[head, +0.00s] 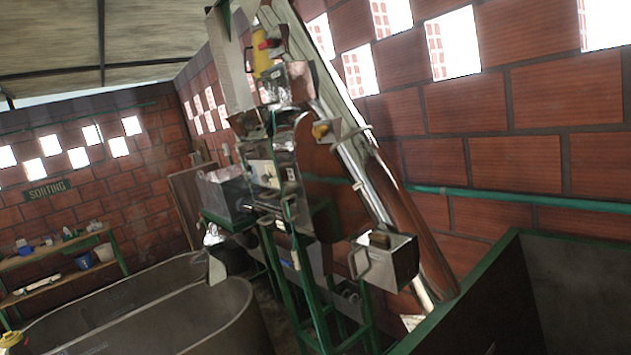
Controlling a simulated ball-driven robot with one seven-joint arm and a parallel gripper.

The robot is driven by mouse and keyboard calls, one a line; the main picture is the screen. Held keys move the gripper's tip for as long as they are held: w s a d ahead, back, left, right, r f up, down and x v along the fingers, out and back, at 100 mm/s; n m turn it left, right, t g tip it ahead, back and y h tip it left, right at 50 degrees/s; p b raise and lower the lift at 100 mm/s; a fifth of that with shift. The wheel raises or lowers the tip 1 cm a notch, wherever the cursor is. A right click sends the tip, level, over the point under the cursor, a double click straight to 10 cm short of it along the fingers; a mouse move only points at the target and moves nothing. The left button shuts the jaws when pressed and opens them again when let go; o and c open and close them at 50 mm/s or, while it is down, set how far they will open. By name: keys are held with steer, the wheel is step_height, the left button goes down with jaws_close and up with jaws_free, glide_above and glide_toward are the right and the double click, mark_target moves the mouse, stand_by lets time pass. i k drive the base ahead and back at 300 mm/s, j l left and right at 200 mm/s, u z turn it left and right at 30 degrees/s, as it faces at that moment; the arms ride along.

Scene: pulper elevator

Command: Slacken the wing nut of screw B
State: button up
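The pulper machine (295,170) stands in the middle on a green metal frame (320,305), tilted in the picture. Small fittings show on it, among them a yellow part (262,60) with a red spot at the top and a small orange-yellow piece (320,131) lower down. I cannot make out screw B or its wing nut; they are too small or hidden. My gripper is not in view.
A sloping elevator chute (350,150) runs behind the machine. A metal box with a handle (398,262) sticks out at its right. A large grey tub (215,315) fills the lower left, and a green-edged wall (480,275) the lower right. Shelves (60,250) stand at far left.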

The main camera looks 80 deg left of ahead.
mark_target(259, 151)
steer(key=u, duration=2.65)
steer(key=i+j, duration=0.15)
steer(key=i, duration=0.45)
steer(key=i+j, duration=0.2)
steer(key=i, duration=0.4)
steer(key=i+j, duration=0.15)
steer(key=i, duration=0.5)
steer(key=i+j, duration=0.15)
steer(key=i, duration=0.45)
steer(key=i+j, duration=0.2)
steer(key=i, duration=0.4)
